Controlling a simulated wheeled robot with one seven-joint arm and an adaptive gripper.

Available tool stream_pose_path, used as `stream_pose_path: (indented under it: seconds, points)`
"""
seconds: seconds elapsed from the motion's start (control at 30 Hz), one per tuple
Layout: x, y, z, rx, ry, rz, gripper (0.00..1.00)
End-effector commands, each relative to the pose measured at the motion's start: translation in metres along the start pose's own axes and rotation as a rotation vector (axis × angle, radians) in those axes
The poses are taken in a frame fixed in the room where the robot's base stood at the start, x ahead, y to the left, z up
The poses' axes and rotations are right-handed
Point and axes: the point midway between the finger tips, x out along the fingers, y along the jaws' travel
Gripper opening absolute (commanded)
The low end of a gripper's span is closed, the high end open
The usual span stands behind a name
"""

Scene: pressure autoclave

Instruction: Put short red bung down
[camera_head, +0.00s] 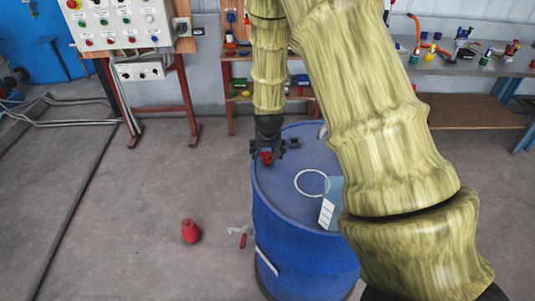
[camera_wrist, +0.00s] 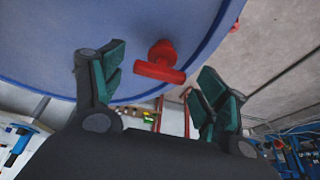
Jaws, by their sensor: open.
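The short red bung (camera_head: 266,157) is at the left edge of the blue drum's top (camera_head: 290,165). In the wrist view the red bung (camera_wrist: 160,64) has a round knob and a crossbar and shows against the blue drum top (camera_wrist: 60,45), just inside its rim. My gripper (camera_head: 268,146) is over that edge of the drum, pointing down. In the wrist view my gripper (camera_wrist: 162,62) is open, with one finger on each side of the bung and a visible gap to both. The bung's underside is hidden, so I cannot tell how it is seated.
A white ring (camera_head: 310,182) and a light blue container (camera_head: 331,203) are on the drum top. A red object (camera_head: 190,231) and a red-handled fitting (camera_head: 242,236) show left of the drum. A control panel (camera_head: 122,25) and a workbench (camera_head: 465,66) stand behind. The left floor is mostly clear.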

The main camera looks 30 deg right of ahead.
Motion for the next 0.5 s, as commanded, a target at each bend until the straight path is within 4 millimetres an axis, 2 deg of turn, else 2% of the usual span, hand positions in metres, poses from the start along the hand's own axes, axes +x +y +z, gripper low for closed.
stream_pose_path:
  seconds: [0.5]
  points:
    - [-0.063, 0.000, -0.001, 0.000, 0.004, 0.000, 0.73]
